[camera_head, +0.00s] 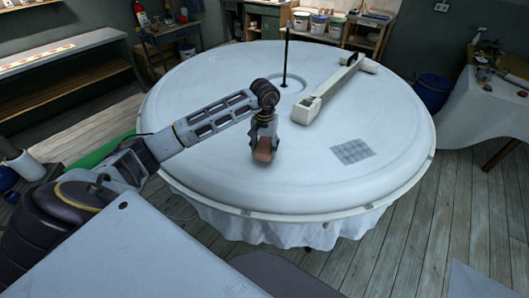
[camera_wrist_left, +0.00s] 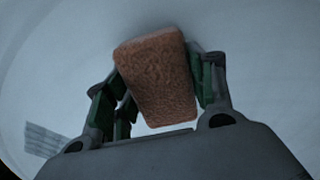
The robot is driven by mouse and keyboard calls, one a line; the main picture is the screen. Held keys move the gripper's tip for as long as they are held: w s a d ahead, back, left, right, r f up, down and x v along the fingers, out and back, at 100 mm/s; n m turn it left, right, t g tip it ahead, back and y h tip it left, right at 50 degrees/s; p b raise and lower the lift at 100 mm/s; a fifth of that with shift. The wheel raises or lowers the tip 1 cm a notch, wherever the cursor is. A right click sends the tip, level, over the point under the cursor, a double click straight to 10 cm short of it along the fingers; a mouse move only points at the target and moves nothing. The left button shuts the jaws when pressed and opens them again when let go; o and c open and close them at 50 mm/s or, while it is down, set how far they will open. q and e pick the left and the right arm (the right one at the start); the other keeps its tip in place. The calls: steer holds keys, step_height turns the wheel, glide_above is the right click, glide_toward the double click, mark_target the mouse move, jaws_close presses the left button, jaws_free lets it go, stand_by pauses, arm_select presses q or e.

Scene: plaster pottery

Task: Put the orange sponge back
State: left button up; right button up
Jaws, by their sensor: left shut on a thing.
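The orange sponge (camera_wrist_left: 158,75) is between the fingers of my left gripper (camera_wrist_left: 160,95) in the left wrist view. It looks like a brownish-orange block, a little tilted. In the head view my left gripper (camera_head: 264,146) points down over the big white round table (camera_head: 215,90), shut on the sponge (camera_head: 264,149). I cannot tell whether the sponge touches the table surface. My right gripper is not in view.
A long cream beam (camera_head: 335,87) lies on the table right of the gripper. A thin black rod (camera_head: 286,55) stands at its centre. A grey grid patch (camera_head: 352,152) lies front right. The table surface around the gripper is clear.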

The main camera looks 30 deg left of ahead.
arm_select(q)
steer(key=shift+f, duration=1.3)
steer(key=shift+f, duration=0.15)
steer(key=o, duration=0.9)
